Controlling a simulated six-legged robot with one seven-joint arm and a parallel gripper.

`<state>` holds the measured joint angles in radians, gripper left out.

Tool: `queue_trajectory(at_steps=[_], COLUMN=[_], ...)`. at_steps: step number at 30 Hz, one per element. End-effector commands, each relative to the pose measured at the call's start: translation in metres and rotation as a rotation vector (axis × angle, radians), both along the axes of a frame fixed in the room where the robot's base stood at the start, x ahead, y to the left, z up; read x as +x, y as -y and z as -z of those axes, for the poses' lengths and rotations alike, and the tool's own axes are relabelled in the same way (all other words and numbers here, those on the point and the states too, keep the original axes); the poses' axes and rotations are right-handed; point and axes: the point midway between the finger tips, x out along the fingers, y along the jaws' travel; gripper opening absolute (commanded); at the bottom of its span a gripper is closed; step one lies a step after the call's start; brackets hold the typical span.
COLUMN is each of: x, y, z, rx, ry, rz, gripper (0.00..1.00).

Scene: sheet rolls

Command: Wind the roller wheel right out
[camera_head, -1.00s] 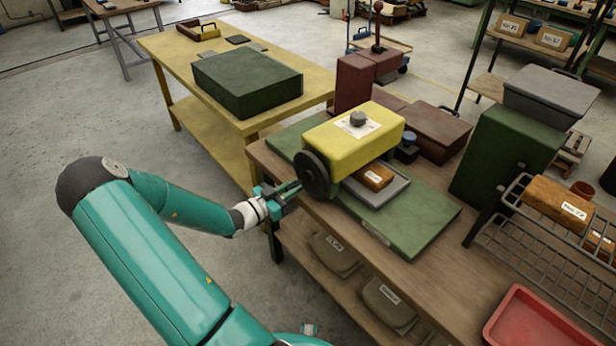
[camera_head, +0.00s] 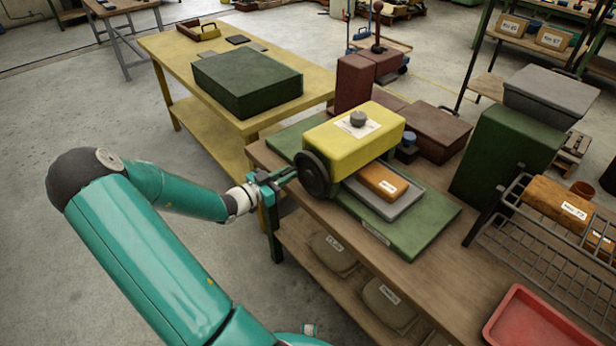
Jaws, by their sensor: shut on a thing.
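The roller wheel (camera_head: 314,175) is a dark disc on the left end of a yellow box-shaped machine (camera_head: 350,136) with a grey knob on top. The machine stands on a green base plate (camera_head: 425,226) on the brown workbench. My gripper (camera_head: 288,176) is left of the wheel, its teal fingers reaching to the wheel's near rim. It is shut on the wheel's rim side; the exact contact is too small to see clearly. A grey tray (camera_head: 405,200) with an orange-brown labelled block (camera_head: 383,182) sticks out below the machine's front side.
A yellow table (camera_head: 170,62) with a dark green box (camera_head: 247,82) stands behind. Maroon boxes (camera_head: 437,132) and a tall green box (camera_head: 505,156) stand on the bench's far side. A wire rack (camera_head: 520,238) and red tray (camera_head: 545,325) are at right.

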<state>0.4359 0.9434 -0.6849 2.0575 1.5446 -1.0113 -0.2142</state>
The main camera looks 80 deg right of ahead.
Motion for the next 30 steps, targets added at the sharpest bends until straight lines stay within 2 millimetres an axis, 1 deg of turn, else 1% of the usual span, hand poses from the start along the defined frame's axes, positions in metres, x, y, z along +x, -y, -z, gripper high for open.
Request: queue_trajectory(at_steps=[9, 14, 19, 25, 26, 30], x=[0.001, 0.0, -0.002, -0.002, -0.002, -0.002], y=[0.002, 0.002, 0.0, -0.001, -0.001, -0.001], z=[-0.022, -0.027, -0.036, -0.037, -0.037, -0.037], rx=[-0.005, -0.005, -0.005, -0.004, -0.004, -0.002], ry=[0.001, 0.0, 0.001, 0.0, 0.0, -0.001], rz=[-0.003, -0.002, -0.001, -0.001, -0.001, -0.001], gripper=[0.0, 0.0, 0.0, 0.0, 0.2, 0.48])
